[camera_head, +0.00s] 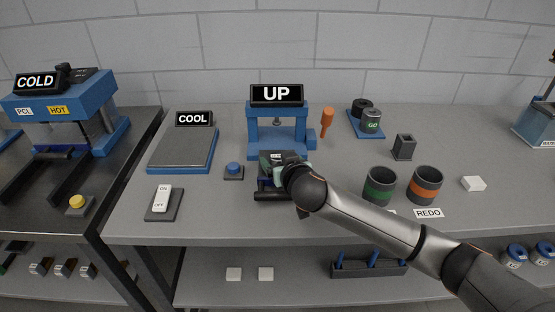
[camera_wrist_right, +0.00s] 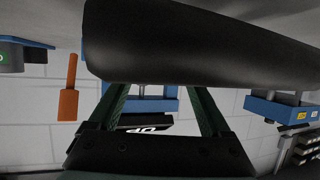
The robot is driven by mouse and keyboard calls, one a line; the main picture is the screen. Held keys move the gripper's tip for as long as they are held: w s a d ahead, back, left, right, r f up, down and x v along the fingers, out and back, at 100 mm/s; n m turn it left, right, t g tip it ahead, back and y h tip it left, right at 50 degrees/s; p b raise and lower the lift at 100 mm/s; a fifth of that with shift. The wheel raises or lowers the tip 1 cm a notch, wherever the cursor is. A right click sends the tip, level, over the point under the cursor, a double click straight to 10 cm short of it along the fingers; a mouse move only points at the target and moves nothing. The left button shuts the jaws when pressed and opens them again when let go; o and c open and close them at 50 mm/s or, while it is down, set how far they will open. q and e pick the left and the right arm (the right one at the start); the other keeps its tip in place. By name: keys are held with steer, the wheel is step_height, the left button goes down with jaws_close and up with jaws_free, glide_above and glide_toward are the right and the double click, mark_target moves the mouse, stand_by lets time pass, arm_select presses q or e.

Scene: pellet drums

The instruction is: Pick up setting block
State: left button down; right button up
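No label names the setting block, and I cannot tell which thing it is. A small dark grey upright block with a square opening (camera_head: 404,147) stands right of the blue press. My right gripper (camera_head: 276,172) is low in front of the press, over black parts (camera_head: 275,196) on the bench. In the right wrist view its two green fingers (camera_wrist_right: 160,90) stand apart. A large black rounded shape (camera_wrist_right: 200,45) covers their tips, so I cannot tell whether they grip anything. My left gripper is not in view.
The blue press (camera_head: 277,147) with its UP sign stands behind the gripper. The COOL plate (camera_head: 182,150) is at left. The green-banded (camera_head: 380,187) and orange-banded (camera_head: 425,185) drums and a white block (camera_head: 473,183) are at right.

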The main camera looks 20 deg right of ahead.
jaws_close()
stand_by(0.4)
